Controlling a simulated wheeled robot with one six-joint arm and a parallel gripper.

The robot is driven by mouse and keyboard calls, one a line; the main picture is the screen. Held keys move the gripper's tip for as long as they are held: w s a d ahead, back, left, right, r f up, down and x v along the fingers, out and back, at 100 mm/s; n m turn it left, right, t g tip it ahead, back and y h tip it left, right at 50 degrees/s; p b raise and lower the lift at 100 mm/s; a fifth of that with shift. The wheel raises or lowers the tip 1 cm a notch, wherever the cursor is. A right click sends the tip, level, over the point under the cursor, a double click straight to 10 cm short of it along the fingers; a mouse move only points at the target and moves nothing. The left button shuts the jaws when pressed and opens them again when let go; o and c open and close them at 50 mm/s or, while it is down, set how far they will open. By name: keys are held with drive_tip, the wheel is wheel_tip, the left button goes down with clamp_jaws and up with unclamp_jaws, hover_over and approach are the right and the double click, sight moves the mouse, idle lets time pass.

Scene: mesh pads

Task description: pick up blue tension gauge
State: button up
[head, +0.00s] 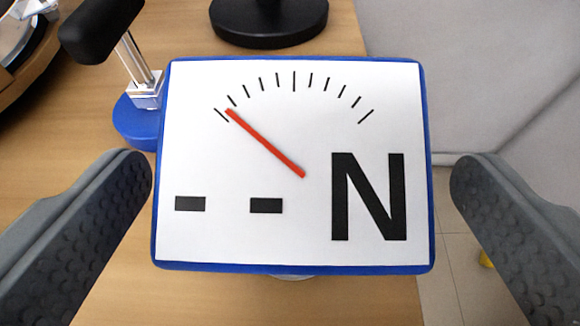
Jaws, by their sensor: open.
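The blue tension gauge (295,163) faces me in the middle of the head view. It has a white face with tick marks, a red needle pointing to the upper left, two black dashes and a large black N, inside a blue rim. My gripper (302,180) is open, with one dark padded finger on each side of the gauge. Both fingers look apart from it, with a narrow gap on each side. What lies behind the gauge is mostly hidden; a small pale part shows under its lower edge.
A wooden table (60,165) lies below, its right edge near the gauge. Behind the gauge at left stand a blue base with a metal post (137,118) and a black handle (98,28). A round black base (268,20) is at the top. Floor shows at right.

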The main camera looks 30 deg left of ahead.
sight(294, 188)
drive_tip(key=x, duration=0.4)
drive_tip(key=shift+a, duration=0.15)
drive_tip(key=c, duration=1.5)
